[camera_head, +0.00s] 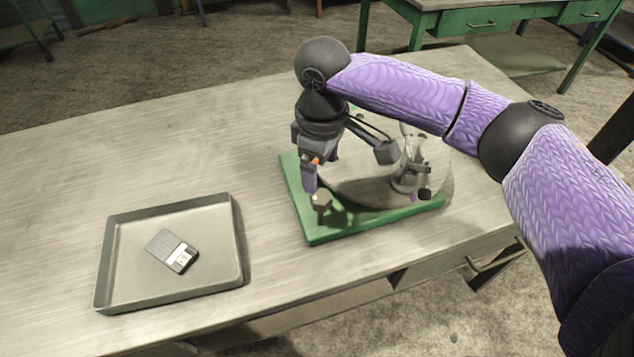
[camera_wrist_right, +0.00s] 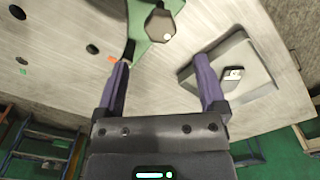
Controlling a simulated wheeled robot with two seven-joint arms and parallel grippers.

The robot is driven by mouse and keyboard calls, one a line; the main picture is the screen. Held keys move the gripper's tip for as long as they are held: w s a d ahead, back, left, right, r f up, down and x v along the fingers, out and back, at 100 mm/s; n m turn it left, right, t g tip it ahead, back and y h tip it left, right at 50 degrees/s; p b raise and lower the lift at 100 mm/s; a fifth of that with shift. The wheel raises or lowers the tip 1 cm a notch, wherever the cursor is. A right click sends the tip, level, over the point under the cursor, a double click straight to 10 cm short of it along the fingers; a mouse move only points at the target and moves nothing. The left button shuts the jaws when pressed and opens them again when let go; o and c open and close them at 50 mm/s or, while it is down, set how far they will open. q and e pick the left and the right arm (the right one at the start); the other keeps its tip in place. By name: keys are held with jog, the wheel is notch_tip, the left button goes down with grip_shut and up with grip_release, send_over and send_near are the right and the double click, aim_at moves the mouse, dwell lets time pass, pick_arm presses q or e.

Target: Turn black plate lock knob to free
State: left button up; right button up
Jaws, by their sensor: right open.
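A dark knob with a faceted head (camera_head: 321,203) stands at the front of a green base (camera_head: 312,230) on the table. It also shows in the right wrist view (camera_wrist_right: 161,24), with a small white spot on its head. A round plate (camera_head: 350,180) sits over the base, partly hidden by my arm. My right gripper (camera_head: 310,185) points down close to the knob. In the right wrist view my right gripper (camera_wrist_right: 160,62) is open and empty, and the knob lies beyond and between its purple fingers. Whether a finger touches the knob, I cannot tell. My left gripper is not in view.
A grey metal tray (camera_head: 118,290) holding a small dark device (camera_head: 172,250) with a pale label stands to the left of the base. A metal fixture (camera_head: 408,175) stands at the right of the round plate. Bare table (camera_head: 90,170) lies at the back left.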

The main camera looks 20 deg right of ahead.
aim_at(321, 196)
notch_tip(321, 196, down, 8)
jog(key=shift+r+b, duration=0.2)
jog(key=shift+b, duration=0.75)
jog(key=shift+c, duration=0.3)
grip_shut()
